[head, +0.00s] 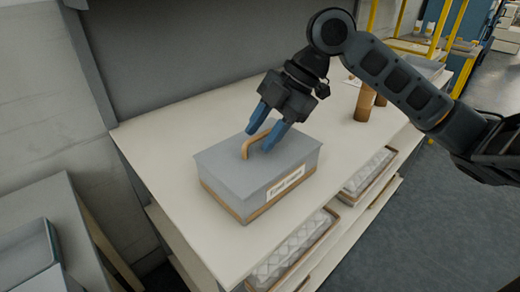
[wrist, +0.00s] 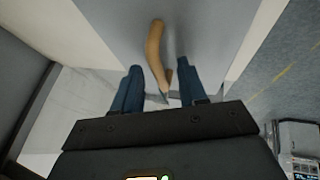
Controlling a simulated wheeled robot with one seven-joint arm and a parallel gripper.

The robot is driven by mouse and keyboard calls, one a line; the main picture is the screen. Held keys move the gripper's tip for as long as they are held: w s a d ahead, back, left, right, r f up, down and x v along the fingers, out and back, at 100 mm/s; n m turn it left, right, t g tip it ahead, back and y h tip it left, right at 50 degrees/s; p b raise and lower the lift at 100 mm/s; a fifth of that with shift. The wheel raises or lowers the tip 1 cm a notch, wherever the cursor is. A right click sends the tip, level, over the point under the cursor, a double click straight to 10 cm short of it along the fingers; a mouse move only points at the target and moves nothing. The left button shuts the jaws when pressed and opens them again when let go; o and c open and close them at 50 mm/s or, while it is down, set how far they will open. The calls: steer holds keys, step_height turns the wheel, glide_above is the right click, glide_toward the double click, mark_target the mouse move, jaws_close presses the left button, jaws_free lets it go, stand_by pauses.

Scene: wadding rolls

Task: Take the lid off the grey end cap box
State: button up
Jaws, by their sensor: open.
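The grey end cap box (head: 247,205) stands on the white table, with a tan lower part and a paper label on its front side. Its grey lid (head: 225,160) is on the box. An arched tan handle (head: 254,142) rises from the lid's top; it also shows in the wrist view (wrist: 156,52). My gripper (head: 264,136) is open above the lid, pointing down, its two blue fingers on either side of the handle. In the wrist view the fingers (wrist: 160,82) are apart, with the handle's near end between them. I cannot tell whether a finger touches the handle.
The white table (head: 165,125) is clear left of the box. Brown cylinders (head: 365,102) stand at the table's far right. Trays of clear wrapped goods (head: 290,260) sit on the shelf below. A grey panel (head: 200,45) stands behind the table. A grey bin (head: 30,255) is at lower left.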

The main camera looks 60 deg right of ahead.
steer(key=shift+c, duration=0.4)
jaws_close()
